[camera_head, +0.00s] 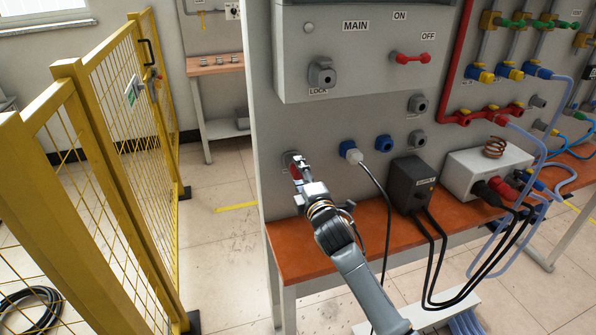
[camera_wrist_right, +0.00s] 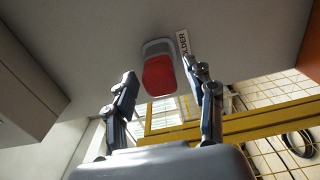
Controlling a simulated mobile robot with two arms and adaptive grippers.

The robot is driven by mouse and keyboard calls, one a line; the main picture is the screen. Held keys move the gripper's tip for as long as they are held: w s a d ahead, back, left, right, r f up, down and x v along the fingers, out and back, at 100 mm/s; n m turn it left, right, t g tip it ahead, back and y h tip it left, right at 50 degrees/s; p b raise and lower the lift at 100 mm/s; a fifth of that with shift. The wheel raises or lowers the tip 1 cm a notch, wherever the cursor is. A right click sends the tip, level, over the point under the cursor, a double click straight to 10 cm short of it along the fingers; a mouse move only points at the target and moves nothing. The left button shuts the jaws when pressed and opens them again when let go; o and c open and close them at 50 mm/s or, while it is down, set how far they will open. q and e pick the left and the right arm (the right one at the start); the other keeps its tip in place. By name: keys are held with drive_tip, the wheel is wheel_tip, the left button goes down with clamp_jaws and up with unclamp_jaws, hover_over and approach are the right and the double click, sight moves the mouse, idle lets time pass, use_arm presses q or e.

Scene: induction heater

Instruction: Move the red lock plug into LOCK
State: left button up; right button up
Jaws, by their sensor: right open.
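The red lock plug (camera_wrist_right: 159,76) sits in a grey socket on the panel, beside a label that reads in part "OLDER". In the head view the red plug (camera_head: 296,172) is partly covered by my right gripper (camera_head: 300,162). My right gripper (camera_wrist_right: 158,85) is open, with one finger on each side of the plug in the wrist view. I cannot tell whether the fingers touch it. The LOCK socket (camera_head: 322,73) is a grey fitting higher on the panel, above the label LOCK, and looks empty. My left gripper is not in view.
A red MAIN switch handle (camera_head: 410,58) is right of LOCK. A white plug with a black cable (camera_head: 351,152) and a dark supply box (camera_head: 409,184) are right of my gripper. A wooden shelf (camera_head: 290,240) lies below. A yellow fence (camera_head: 110,140) stands left.

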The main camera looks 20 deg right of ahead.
sight(301, 176)
idle(0.5)
clamp_jaws()
drive_tip(key=shift+s+p, duration=0.1)
drive_tip(key=shift+p, duration=0.2)
drive_tip(key=shift+s, duration=0.2)
drive_tip(key=shift+s+d+p, duration=0.15)
drive_tip(key=shift+s+p, duration=1.15)
drive_tip(key=shift+s, duration=1.4)
